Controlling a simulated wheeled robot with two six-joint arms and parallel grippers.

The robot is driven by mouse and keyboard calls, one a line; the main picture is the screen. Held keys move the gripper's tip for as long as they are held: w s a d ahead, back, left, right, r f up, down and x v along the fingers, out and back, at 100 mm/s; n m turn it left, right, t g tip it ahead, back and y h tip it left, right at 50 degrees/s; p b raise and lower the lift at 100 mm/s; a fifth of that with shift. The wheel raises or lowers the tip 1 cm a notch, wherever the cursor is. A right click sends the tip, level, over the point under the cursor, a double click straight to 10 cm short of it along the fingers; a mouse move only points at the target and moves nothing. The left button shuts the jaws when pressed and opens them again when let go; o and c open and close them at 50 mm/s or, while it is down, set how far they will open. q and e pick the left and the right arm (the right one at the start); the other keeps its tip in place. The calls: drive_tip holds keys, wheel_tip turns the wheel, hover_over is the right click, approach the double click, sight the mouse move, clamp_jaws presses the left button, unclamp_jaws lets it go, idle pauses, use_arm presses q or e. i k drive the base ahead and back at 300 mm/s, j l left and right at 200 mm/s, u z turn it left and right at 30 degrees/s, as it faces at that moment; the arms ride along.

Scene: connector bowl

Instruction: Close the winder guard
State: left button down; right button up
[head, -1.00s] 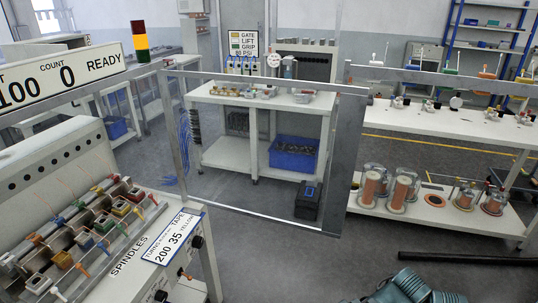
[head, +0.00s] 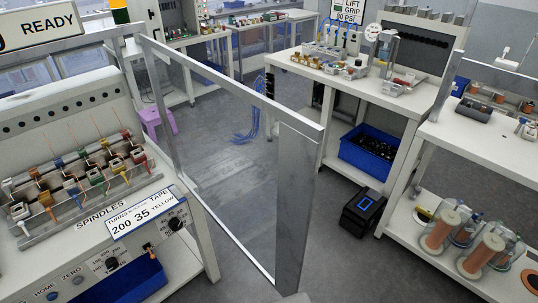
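The winder guard is a clear panel in a grey metal frame, with a top rail (head: 235,82) and a broad upright (head: 295,205) at its near end. It stands out at an angle from the winder, open, with its far end by the back right of the machine. The winder (head: 60,95) is on the left, with its row of spindles (head: 75,190) uncovered toward me and a TAPE and TURNS sign (head: 148,212) on the front. Neither of my grippers shows in the head view, so nothing visible touches the guard.
A white workbench (head: 345,85) stands behind the guard, with a blue bin (head: 367,152) on its lower shelf and a black box (head: 362,213) on the floor. A white rack with copper spools (head: 440,230) is at right. A purple stool (head: 158,122) shows through the panel.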

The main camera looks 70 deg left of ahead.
sight(301, 139)
drive_tip(key=i, duration=1.65)
drive_tip(key=i+j+u, duration=0.1)
drive_tip(key=u, duration=4.2)
